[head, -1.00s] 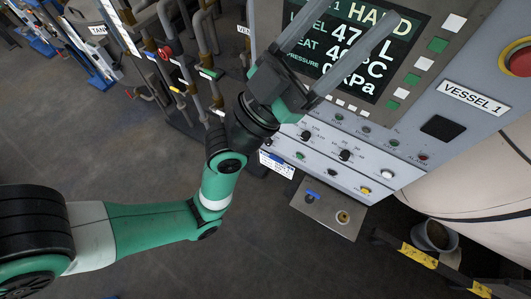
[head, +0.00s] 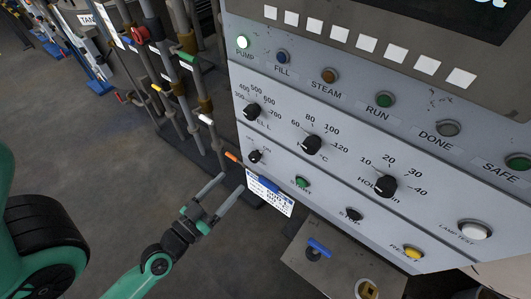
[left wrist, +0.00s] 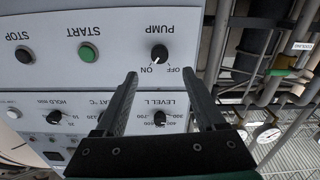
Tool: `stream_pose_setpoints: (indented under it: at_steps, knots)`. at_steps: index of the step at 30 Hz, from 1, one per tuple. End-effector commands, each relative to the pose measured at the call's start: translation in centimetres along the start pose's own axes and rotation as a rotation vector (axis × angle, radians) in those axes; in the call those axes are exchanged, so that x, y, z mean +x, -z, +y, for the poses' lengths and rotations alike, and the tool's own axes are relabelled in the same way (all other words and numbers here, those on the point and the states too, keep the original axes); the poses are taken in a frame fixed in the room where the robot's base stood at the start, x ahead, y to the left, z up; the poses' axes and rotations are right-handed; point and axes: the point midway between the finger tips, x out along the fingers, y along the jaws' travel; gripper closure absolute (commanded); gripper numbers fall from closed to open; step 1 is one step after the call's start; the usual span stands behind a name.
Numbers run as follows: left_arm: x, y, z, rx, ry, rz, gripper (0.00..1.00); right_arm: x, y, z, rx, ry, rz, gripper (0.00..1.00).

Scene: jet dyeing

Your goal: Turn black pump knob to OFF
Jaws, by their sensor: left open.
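The black pump knob (head: 255,156) is at the left end of the lower row on the grey control panel (head: 330,187). In the left wrist view the pump knob (left wrist: 159,53) appears upside down, with PUMP, ON and OFF printed around it. Its pointer looks turned toward ON, though it is small. My left gripper (head: 231,183) is open and empty, in front of the panel's lower left edge, apart from the knob. In the left wrist view the knob lies just beyond and between the fingertips of the left gripper (left wrist: 159,74). My right gripper is not in view.
The green START button (head: 302,182) and the STOP button (head: 352,214) are right of the knob. The level dial (head: 252,111) is above it. A hanging tag (head: 270,193) is below. Pipes with valves (head: 175,80) stand left of the panel.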

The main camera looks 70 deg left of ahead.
Motion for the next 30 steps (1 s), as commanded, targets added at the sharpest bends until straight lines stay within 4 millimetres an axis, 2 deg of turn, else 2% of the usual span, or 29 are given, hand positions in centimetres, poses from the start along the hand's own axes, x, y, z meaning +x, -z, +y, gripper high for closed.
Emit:
stream_pose_setpoints:
  at_steps: [4, 7, 13, 18, 21, 30]
  knots:
    - [0.6, 0.4, 0.1, 0.0, -0.001, 0.001, 0.29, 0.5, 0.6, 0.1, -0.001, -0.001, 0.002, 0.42]
    - [1.8, 0.7, 0.1, 0.001, -0.002, 0.002, 0.29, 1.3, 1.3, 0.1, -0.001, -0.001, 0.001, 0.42]
    - [6.1, 1.0, 0.2, 0.0, -0.003, 0.003, 0.29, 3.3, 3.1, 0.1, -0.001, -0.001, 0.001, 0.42]
    - [9.6, 0.6, 0.1, 0.0, -0.003, 0.002, 0.29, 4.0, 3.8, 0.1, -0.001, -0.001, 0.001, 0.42]
    - [10.9, 0.4, 0.1, 0.001, -0.003, 0.002, 0.29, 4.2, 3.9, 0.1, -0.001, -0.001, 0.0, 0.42]
    - [11.7, 0.1, 0.1, 0.001, -0.003, 0.0, 0.29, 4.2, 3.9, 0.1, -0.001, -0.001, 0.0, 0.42]
